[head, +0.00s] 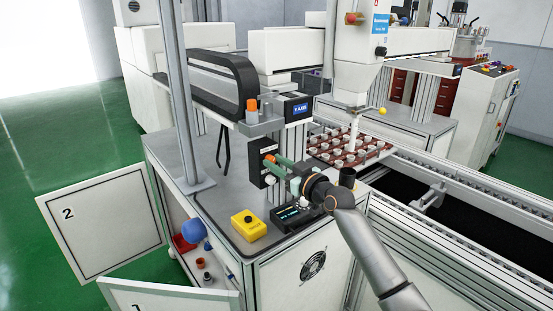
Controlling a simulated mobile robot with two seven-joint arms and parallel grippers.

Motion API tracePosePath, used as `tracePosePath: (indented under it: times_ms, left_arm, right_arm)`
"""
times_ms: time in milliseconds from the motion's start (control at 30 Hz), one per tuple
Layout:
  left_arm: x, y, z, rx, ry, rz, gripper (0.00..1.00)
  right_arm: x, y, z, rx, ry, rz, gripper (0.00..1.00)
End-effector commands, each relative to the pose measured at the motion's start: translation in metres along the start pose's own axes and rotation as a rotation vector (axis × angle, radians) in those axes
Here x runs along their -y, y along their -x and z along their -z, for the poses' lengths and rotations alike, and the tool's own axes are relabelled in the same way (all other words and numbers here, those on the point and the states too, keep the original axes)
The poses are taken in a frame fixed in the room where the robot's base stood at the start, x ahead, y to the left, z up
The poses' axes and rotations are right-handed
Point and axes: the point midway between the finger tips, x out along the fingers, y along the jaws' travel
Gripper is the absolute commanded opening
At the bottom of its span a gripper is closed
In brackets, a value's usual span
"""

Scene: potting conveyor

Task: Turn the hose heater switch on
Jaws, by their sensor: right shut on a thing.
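A small black switch box (258,151) stands upright on the grey machine top, left of my right gripper. I take it to be the hose heater switch; its label is too small to read. My right gripper (273,168) reaches in from the right with its fingers at the front of this box. It is shut on a small part there, which looks like the switch's knob. The fingers hide most of that part, so I cannot tell which way it is turned. My left gripper is not in view.
A grey post (181,100) rises at left. Cabinet doors hang open at lower left.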

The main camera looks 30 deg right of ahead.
Motion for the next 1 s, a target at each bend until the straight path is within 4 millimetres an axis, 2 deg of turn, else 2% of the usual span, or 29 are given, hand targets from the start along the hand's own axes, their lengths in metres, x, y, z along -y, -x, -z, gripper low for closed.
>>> tracePosePath:
  times_ms: [200, 500, 1000]
  left_arm:
    - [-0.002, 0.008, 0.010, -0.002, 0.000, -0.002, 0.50]
    - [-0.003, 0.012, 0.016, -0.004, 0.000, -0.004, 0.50]
    - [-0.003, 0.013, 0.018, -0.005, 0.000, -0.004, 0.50]
  right_arm:
    - [-0.001, 0.000, 0.002, 0.001, -0.174, 0.000, 0.00]
    - [-0.001, 0.000, 0.000, 0.001, -0.329, 0.000, 0.00]
    - [-0.001, 0.000, -0.001, 0.000, -0.387, 0.000, 0.00]
